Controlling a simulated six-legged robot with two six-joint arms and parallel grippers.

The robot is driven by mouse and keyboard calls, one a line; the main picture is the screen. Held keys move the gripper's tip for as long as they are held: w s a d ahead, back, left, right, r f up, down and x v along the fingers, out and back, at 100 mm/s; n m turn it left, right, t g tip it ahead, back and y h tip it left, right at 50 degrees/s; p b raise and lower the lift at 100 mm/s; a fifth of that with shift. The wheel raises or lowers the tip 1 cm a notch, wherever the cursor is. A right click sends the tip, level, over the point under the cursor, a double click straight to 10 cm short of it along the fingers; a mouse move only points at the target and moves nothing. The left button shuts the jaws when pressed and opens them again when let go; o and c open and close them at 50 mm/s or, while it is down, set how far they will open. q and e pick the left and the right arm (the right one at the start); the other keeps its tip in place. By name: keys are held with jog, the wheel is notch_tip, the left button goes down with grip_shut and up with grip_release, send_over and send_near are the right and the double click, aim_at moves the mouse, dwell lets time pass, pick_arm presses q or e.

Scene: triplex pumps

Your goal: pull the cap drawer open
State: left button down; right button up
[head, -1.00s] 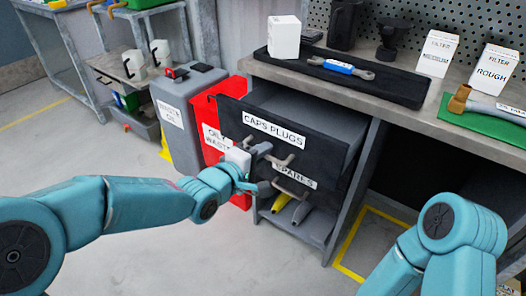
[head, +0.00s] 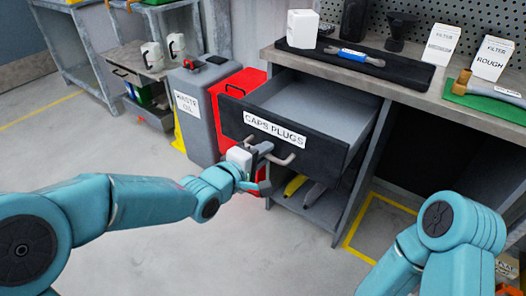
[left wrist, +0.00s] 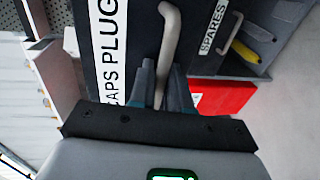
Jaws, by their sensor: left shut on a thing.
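The cap drawer (head: 320,160) has a black front with a CAPS PLUGS label and stands well out from under the bench, its grey inside showing and looking empty. Its pale bar handle (head: 285,159) crosses the front below the label. My left gripper (head: 265,151) is shut on this handle, near its left part. In the left wrist view, the fingers (left wrist: 162,85) sit on both sides of the handle (left wrist: 170,35), beside the label. My right arm shows at the lower right, but its gripper is out of view.
The bench top (head: 395,115) carries a black mat with a wrench (head: 354,57), filter boxes and a hammer on a green mat. A red bin (head: 240,82) and a grey waste oil bin (head: 197,108) stand left of the drawer. The floor in front is clear.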

pick_arm(q)
jog(key=shift+d, duration=0.1)
jog(key=c, duration=1.3)
grip_release()
jog(key=shift+w, duration=0.1)
jog(key=shift+o, duration=0.2)
jog(key=p+v, duration=0.3)
jog(key=v, duration=1.3)
jog(key=shift+p, duration=0.35)
